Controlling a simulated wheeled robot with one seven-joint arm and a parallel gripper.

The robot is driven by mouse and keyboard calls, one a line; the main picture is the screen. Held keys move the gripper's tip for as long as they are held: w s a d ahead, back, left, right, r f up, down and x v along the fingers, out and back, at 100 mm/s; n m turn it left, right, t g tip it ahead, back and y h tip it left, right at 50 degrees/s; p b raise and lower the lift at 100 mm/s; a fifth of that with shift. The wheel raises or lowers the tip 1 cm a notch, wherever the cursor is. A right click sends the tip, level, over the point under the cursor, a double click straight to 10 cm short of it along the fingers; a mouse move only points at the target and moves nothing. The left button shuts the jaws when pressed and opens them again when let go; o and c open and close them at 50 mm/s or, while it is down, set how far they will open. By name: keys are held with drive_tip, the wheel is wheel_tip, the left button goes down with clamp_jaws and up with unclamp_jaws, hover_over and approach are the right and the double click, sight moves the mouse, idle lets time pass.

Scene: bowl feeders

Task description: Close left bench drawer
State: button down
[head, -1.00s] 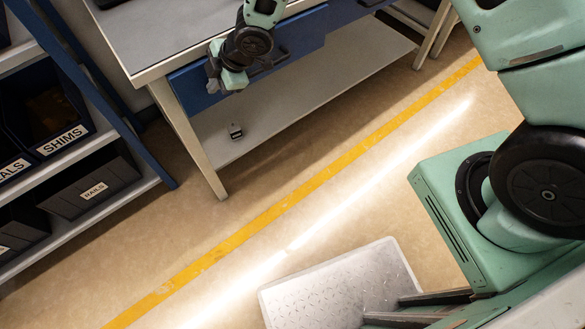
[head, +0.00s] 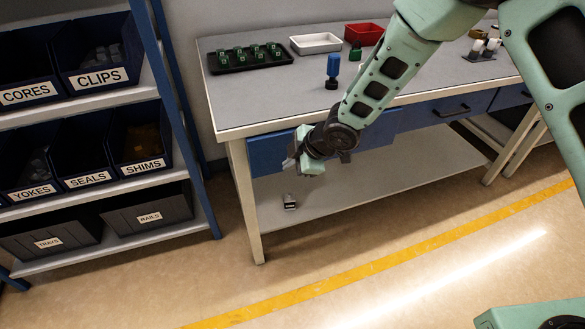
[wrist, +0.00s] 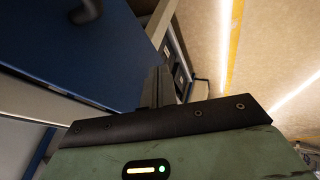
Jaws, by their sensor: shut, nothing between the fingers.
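The left bench drawer (head: 268,154) is a blue front under the left end of the grey bench top. It appears to stand slightly proud of the neighbouring front, but the exact gap cannot be told. My gripper (head: 290,164) is in front of this drawer, and my arm hides much of its middle. In the wrist view the blue drawer front (wrist: 75,45) fills the upper left, with a dark handle (wrist: 86,11) at the top. My gripper's fingers (wrist: 157,88) are shut and empty beside the blue face; contact cannot be told.
The bench top (head: 232,108) holds a black tray (head: 240,66), a white tray (head: 316,43), a red bin (head: 363,34) and a blue-topped item (head: 333,70). A bin rack (head: 170,95) stands left. Floor in front is clear.

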drive_tip(key=p+v, duration=0.1)
drive_tip(key=v, duration=0.8)
drive_tip(key=m+t+b, duration=1.3)
drive_tip(key=m+b, duration=0.9)
drive_tip(key=m, duration=1.3)
approach(379, 133)
drive_tip(key=shift+h, duration=0.3)
drive_tip(key=b+x, duration=0.3)
drive_tip(key=x, duration=0.3)
drive_tip(key=shift+w+a, duration=0.2)
drive_tip(key=shift+w+a+r, duration=0.1)
drive_tip(key=shift+w, duration=0.05)
